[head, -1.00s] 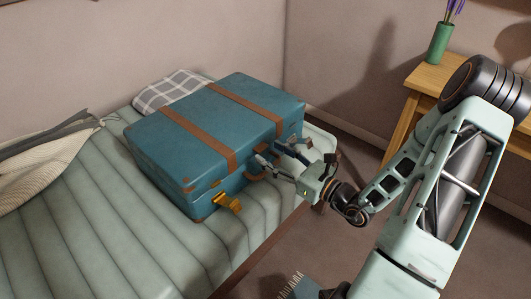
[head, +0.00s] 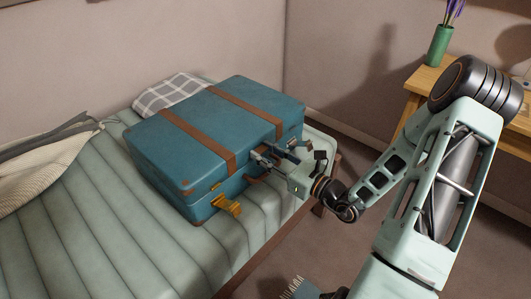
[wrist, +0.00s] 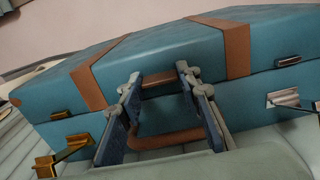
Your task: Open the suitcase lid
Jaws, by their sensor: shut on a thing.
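The blue suitcase (head: 175,180) with brown straps lies flat on the bed, its lid (head: 240,103) down or nearly so. My gripper (head: 274,149) is at the middle of its front side. In the wrist view my gripper (wrist: 157,76) has one finger on each side of a brown tab (wrist: 158,80) at the lid's front edge and is shut on it. The brown carry handle (wrist: 165,140) shows lower, between the fingers. The gold latch (head: 227,206) at the left hangs open. The silver latch (wrist: 283,98) at the right sticks out from the body.
The suitcase rests on a pale green ribbed bed (head: 80,210). A checked pillow (head: 170,90) lies behind it, and a cream cloth (head: 40,165) lies at left. A wooden table (head: 430,85) with a green vase (head: 438,45) stands at right. The space above the lid is clear.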

